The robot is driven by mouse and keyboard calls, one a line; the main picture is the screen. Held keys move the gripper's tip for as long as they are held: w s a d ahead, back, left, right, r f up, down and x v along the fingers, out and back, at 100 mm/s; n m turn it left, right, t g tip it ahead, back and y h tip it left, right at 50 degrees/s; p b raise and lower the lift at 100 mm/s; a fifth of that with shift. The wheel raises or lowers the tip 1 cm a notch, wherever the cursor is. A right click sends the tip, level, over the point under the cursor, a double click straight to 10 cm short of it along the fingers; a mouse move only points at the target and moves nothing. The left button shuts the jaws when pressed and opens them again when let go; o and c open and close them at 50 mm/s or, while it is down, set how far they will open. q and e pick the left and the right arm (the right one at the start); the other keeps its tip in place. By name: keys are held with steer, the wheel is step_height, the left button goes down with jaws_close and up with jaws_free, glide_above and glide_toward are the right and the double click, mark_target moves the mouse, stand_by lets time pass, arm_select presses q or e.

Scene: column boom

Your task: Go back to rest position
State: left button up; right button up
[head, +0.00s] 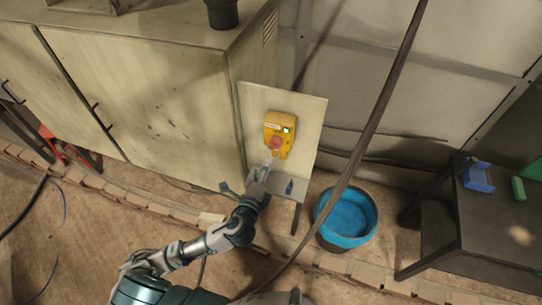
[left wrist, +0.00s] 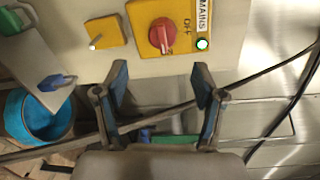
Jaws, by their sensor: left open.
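My left arm (head: 215,240) reaches up from the bottom of the head view to a pale panel. My left gripper (head: 268,168) is just below a yellow switch box (head: 285,125) with a red knob (head: 275,144) and a lit green lamp. In the left wrist view my left gripper (left wrist: 161,82) is open, with nothing between its fingers. There the red rotary knob (left wrist: 162,35) lies beyond the fingertips and looks apart from them. The box reads "MAINS" and "OFF", beside a lit green lamp (left wrist: 203,44). My right gripper is not in view.
A shelf (left wrist: 38,75) with a blue padlock (left wrist: 57,81) juts below the panel. A blue tub (head: 347,215) stands on the floor to its right. A dark table (head: 480,228) is at far right, a beige cabinet (head: 150,90) at left.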

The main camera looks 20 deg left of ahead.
arm_select(q)
steer(key=shift+s+a, duration=0.1)
steer(key=shift+s, duration=0.95)
